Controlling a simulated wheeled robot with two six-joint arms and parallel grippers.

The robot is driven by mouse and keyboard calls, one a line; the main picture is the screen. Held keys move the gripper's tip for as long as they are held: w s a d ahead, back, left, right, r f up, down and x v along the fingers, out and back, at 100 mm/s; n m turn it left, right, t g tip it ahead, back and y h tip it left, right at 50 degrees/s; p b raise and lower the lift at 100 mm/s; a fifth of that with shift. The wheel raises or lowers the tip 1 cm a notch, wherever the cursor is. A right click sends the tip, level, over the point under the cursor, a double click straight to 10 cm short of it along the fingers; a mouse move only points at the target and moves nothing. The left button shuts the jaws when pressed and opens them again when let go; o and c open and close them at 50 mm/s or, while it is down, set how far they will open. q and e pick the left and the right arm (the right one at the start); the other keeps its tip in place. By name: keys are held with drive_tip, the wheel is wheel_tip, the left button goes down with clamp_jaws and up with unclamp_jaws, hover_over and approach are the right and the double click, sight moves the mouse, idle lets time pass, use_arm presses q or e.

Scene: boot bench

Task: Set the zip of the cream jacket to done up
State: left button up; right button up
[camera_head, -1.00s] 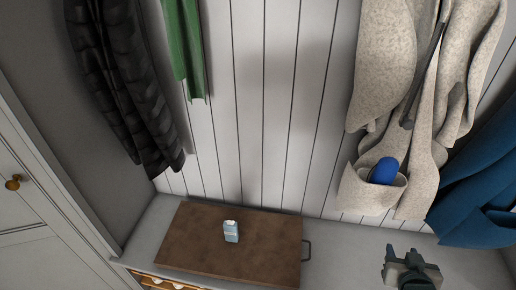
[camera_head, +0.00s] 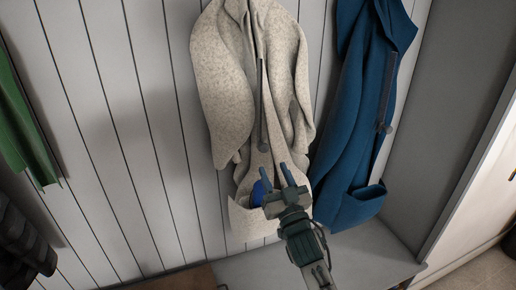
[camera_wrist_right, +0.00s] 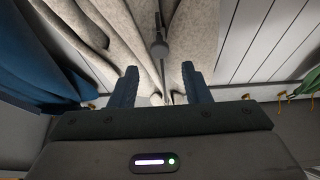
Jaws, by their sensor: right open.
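The cream jacket (camera_head: 222,85) hangs on the panelled wall; its folds fill the middle of the right wrist view (camera_wrist_right: 205,35). A dark zip strip (camera_head: 262,105) runs down its front to a rounded grey end piece, which also shows in the wrist view as a grey zip piece (camera_wrist_right: 159,48). The jacket's two front edges look parted below it. My right gripper (camera_head: 277,177) is open and empty, in front of the jacket's lower part, just below the zip piece. In the wrist view the zip piece lies between and beyond the fingertips (camera_wrist_right: 160,76). My left gripper is out of view.
A blue item (camera_head: 257,193) sits in the jacket's pocket, partly behind my right gripper. A blue coat (camera_head: 358,115) hangs close on the right. A green garment (camera_head: 22,125) hangs far left. A grey bench (camera_head: 350,255) lies below, with a brown board (camera_head: 188,279) on it.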

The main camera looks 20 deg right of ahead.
sight(265, 150)
drive_tip(key=p+x, duration=0.3)
drive_tip(key=x, duration=0.5)
drive_tip(key=shift+w+r, duration=0.1)
drive_tip(key=shift+w, duration=0.2)
clamp_jaws()
